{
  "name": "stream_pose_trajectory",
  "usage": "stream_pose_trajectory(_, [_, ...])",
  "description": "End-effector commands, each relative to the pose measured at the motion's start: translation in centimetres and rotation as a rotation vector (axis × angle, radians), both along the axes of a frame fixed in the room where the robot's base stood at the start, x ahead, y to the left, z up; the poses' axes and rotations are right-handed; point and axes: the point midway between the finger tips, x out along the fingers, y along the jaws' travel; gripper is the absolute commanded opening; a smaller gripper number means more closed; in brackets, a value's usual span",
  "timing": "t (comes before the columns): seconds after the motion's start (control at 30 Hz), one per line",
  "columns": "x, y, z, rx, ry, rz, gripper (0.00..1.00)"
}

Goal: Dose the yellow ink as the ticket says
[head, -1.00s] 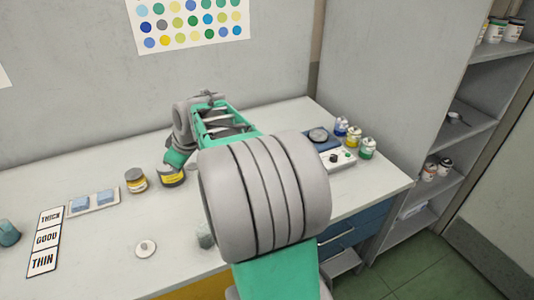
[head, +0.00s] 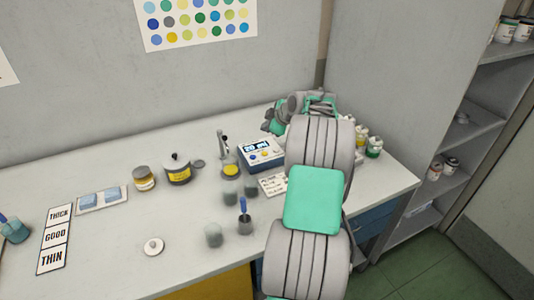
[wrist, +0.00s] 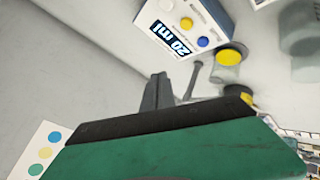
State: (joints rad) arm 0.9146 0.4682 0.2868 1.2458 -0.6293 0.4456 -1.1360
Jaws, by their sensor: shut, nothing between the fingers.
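The dosing box (head: 262,153) stands mid-table, its display reading 20 ml. It also shows in the wrist view (wrist: 190,22), with yellow and blue buttons. A nozzle stand (head: 223,145) is at its left, beside a clear cup with yellow in it (head: 231,169); that cup seems to show in the wrist view (wrist: 230,55). The ticket (head: 272,185) lies in front of the box, its writing too small to read. My gripper (wrist: 158,92) is shut and empty near the nozzle stand in the wrist view; in the head view its fingertips are hard to make out.
Several cups stand in front, one with a blue-handled tool (head: 244,222). A dark pot with a yellow label (head: 178,170) and a yellow-labelled jar (head: 145,178) stand left. THICK/GOOD/THIN cards (head: 55,238) lie farther left. Small jars (head: 373,147) stand behind my arm.

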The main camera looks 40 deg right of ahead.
Motion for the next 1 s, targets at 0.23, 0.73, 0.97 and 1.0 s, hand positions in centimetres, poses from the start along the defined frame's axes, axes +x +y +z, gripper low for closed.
stream_pose_trajectory(0.23, [0.0,0.0,-0.3,0.001,0.001,-0.002,0.0])
stream_pose_trajectory(0.73, [-0.1,0.1,-6.7,0.003,0.003,-0.003,0.0])
stream_pose_trajectory(0.97, [0.0,0.0,-8.9,0.001,0.001,-0.002,0.0])
stream_pose_trajectory(1.0, [0.0,0.0,-8.9,0.001,0.001,-0.002,0.0])
